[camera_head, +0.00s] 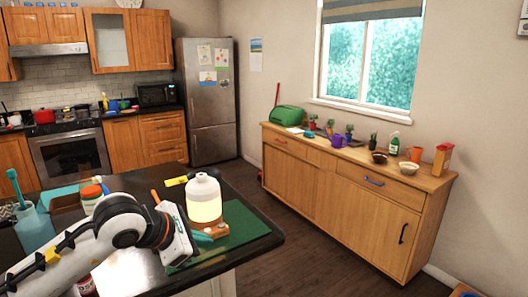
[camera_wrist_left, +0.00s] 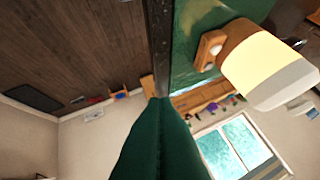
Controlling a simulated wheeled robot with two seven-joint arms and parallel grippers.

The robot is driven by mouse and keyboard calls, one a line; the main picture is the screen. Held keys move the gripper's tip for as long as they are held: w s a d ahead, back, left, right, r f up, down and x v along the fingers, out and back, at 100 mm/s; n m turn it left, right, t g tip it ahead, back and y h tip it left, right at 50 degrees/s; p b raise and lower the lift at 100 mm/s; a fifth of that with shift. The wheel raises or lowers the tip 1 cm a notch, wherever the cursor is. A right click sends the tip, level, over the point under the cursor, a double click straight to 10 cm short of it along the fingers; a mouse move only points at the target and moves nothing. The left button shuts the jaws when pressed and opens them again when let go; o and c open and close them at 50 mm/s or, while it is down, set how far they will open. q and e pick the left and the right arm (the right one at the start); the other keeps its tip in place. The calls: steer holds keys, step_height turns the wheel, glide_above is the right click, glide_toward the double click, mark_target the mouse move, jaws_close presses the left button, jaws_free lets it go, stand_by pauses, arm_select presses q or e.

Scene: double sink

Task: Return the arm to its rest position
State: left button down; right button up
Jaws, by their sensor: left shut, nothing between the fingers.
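My left arm comes in from the left over the dark counter (camera_head: 240,251). My left gripper (camera_head: 204,236) points right, low in front of a white bottle with a pale yellow band (camera_head: 204,204). Its green fingers are shut and empty; in the left wrist view the shut fingers (camera_wrist_left: 161,103) reach up from the bottom edge. The bottle (camera_wrist_left: 262,62) shows there at the right, apart from the fingers, with a small wooden piece (camera_wrist_left: 208,48) beside it. My right gripper is not in view.
A wooden sideboard (camera_head: 340,198) with pots and bottles stands across an open stretch of floor (camera_head: 280,235).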

arm_select(q)
steer(key=s+d+r+n+h, duration=0.65)
steer(key=s+d+h, duration=0.5)
steer(key=h, duration=0.25)
steer(key=w+a+f+n+t+y, duration=0.25)
steer(key=a+n+t+y, duration=0.55)
steer(key=n, duration=0.7)
steer(key=w+a+f+n+t+y, duration=0.2)
steer(key=a+f+n+t+y, duration=0.2)
steer(key=a+n+t+y, duration=0.75)
step_height(320, 180, down, 12)
steer(key=s+n+g+y, duration=0.2)
steer(key=s+n+g, duration=0.1)
steer(key=n+g, duration=0.75)
steer(key=s+f+n+g+h, duration=0.2)
steer(key=s+f+n+g, duration=0.2)
steer(key=s+f+g, duration=1.2)
steer(key=s+f+t, duration=0.1)
steer(key=s+f, duration=0.2)
steer(key=f, duration=1)
steer(key=s+f, duration=0.3)
steer(key=f, duration=1.1)
steer(key=s+a+f, duration=0.2)
steer(key=s+f, duration=1.4)
steer(key=shift+a+g, duration=0.3)
steer(key=shift+g, duration=0.1)
